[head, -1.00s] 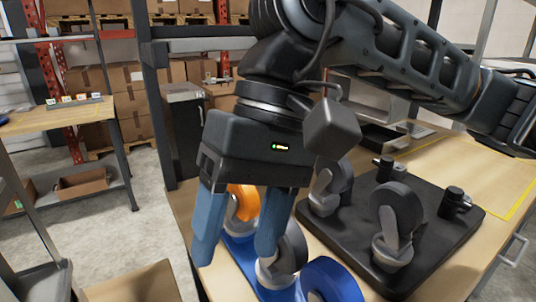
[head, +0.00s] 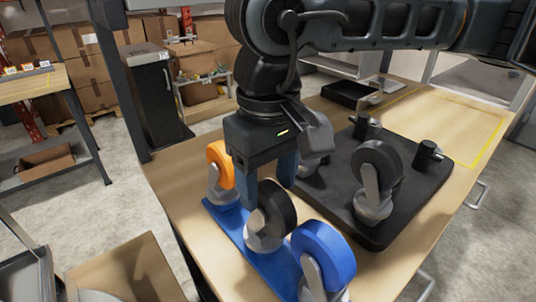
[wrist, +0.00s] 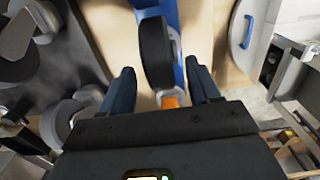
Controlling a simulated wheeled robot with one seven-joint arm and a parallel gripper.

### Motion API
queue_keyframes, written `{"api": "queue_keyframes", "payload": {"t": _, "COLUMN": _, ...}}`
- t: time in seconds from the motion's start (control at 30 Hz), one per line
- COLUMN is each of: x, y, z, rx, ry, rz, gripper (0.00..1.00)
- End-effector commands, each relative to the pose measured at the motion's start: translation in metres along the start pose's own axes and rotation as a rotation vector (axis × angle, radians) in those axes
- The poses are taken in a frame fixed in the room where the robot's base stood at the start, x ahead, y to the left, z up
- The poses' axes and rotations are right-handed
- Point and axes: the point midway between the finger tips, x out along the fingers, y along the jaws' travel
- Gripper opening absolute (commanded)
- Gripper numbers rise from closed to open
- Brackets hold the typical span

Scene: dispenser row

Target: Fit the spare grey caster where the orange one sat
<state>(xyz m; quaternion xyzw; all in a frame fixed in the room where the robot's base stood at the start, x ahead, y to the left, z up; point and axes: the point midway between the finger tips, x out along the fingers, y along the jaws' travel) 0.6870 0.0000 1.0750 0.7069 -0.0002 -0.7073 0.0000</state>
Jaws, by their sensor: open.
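A blue strip (head: 225,215) on the table bears three casters in a row. The orange-wheeled caster (head: 218,165) stands at its far end, the dark grey-wheeled caster (head: 277,205) in the middle and the blue-wheeled caster (head: 325,255) at the near end. My gripper (head: 267,193) is open and points down by the dark grey caster, right of the orange one. In the wrist view the dark wheel (wrist: 154,52) shows ahead of and between my spread fingers (wrist: 162,88), with a bit of orange (wrist: 175,101) close to the gripper body. Contact cannot be told.
A black board (head: 410,205) right of the strip holds a dark-wheeled caster (head: 375,172), another partly hidden behind my gripper, and black upright cylinders (head: 428,156). A black tray (head: 350,94) and a yellow-outlined area (head: 450,125) lie farther back. The table's left edge is near the strip.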

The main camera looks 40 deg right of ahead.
Motion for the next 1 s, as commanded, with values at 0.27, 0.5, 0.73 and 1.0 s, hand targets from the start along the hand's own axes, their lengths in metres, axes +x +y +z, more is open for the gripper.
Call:
{"api": "queue_keyframes", "payload": {"t": 0.27, "x": 0.0105, "y": -0.0001, "z": 0.0, "rx": 0.0, "ry": 0.001, "rz": 0.0, "gripper": 0.62}}
{"api": "queue_keyframes", "payload": {"t": 0.5, "x": 0.0103, "y": -0.0002, "z": 0.0, "rx": 0.0, "ry": 0.001, "rz": 0.0, "gripper": 0.54}}
{"api": "queue_keyframes", "payload": {"t": 0.73, "x": 0.0101, "y": -0.0002, "z": 0.0, "rx": 0.0, "ry": 0.001, "rz": 0.0, "gripper": 0.32}}
{"api": "queue_keyframes", "payload": {"t": 1.0, "x": 0.01, "y": -0.0002, "z": 0.0, "rx": 0.0, "ry": 0.001, "rz": 0.0, "gripper": 0.06}}
